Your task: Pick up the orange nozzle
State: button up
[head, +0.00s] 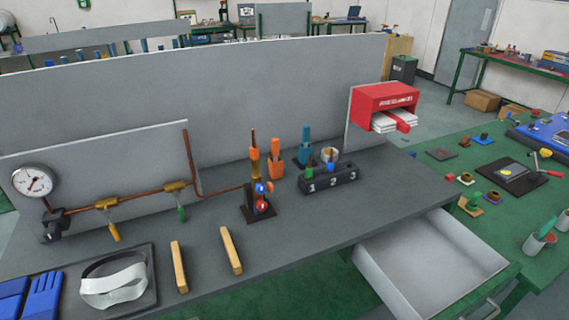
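An orange piece (276,161) stands upright on the grey workbench, right of the burner stand; it looks like a nozzle in an orange holder. A second orange part (254,154) with a copper-coloured tip sits at the top of the burner stand (259,210), just left of it. At this size I cannot tell which one is the orange nozzle. A similar teal piece (305,146) stands behind, to the right. A dark block (330,180) numbered 1, 2, 3 holds small items in front of the teal piece. My gripper is not in view.
Copper pipe with valves and a gauge (33,181) runs along the bench's left. Two wooden bars (231,250) and goggles (114,282) lie at the front. A grey partition (200,98) stands behind. An open drawer (425,262) juts out at right. The bench's front middle is clear.

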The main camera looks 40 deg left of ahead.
aim_at(255, 158)
jog(key=u, duration=1.75)
jog(key=i+l+z, duration=0.1)
jog(key=i+z, duration=0.2)
jog(key=i, duration=0.7)
